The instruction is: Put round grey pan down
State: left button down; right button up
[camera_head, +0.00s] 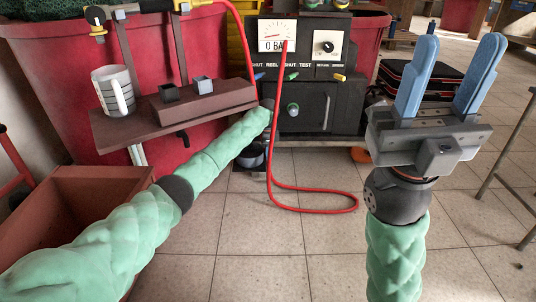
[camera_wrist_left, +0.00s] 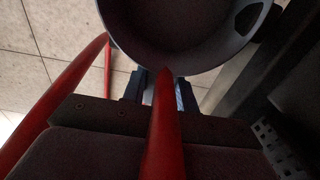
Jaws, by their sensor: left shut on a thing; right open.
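The round grey pan (camera_wrist_left: 180,42) fills the top of the left wrist view, and I see into its dark inside. My left gripper (camera_wrist_left: 162,88) is shut at its near rim; a red hose (camera_wrist_left: 160,130) partly covers the fingers. In the head view my left arm reaches toward the black cabinet, and its gripper is hidden behind the forearm end. A small dark round thing shows below that arm end; I cannot tell whether it is the pan. My right gripper (camera_head: 442,82) is open and empty, blue fingers pointing up, at the right.
A black test cabinet (camera_head: 318,105) with a gauge stands ahead. The red hose (camera_head: 275,170) hangs down and loops over the tiled floor. At left, a brown shelf (camera_head: 140,132) bears a white mug (camera_head: 113,90) and two small cubes. A brown bin (camera_head: 85,185) is below.

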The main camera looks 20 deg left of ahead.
dwell(0.6)
pick_arm(q)
jog(key=shift+f, duration=0.1)
jog(key=c, duration=1.1)
grip_release()
